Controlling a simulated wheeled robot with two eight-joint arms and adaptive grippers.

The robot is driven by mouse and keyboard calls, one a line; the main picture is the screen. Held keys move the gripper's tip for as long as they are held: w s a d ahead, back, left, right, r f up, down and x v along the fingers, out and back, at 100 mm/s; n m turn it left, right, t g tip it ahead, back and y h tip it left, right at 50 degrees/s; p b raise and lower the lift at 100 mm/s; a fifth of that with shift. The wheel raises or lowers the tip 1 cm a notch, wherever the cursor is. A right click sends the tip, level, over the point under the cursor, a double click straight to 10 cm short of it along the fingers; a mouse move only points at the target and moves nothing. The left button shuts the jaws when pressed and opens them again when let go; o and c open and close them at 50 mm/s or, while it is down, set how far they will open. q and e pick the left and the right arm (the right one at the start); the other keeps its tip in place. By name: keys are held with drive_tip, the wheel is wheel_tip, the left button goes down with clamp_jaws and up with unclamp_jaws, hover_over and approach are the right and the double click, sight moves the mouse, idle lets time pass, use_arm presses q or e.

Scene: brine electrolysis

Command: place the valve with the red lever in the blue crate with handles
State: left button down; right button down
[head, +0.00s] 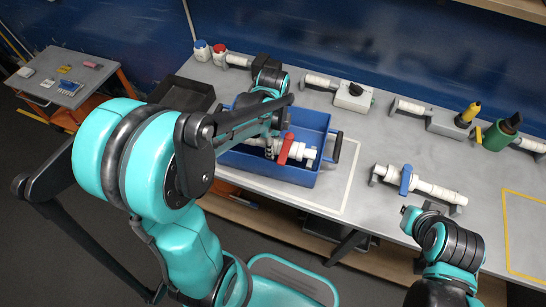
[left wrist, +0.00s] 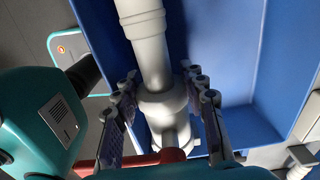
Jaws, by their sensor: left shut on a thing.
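The valve with the red lever (head: 285,149) is a white pipe piece. It is over or inside the blue crate with handles (head: 240,160), within its outline; I cannot tell whether it touches the floor. My left gripper (head: 273,146) reaches down into the crate and is shut on the valve. In the left wrist view, the fingers (left wrist: 162,93) clasp the white pipe (left wrist: 146,45) at its thick collar, with the blue crate wall (left wrist: 103,35) beside it. The red lever (left wrist: 130,161) shows at the bottom. My right gripper's fingers are not visible.
A blue-lever valve (head: 406,179) lies on stands to the right of the crate. A black tray (head: 183,95) is left of the crate. The yellow-outlined area (head: 525,235) is clear.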

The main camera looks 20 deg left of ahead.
use_arm(q)
drive_tip(key=shift+f+b, duration=0.95)
drive_tip(key=shift+f, duration=1.7)
drive_tip(key=shift+f, duration=0.2)
drive_tip(key=c, duration=1.2)
unclamp_jaws()
drive_tip(key=shift+o, duration=0.2)
drive_tip(key=shift+r, duration=0.1)
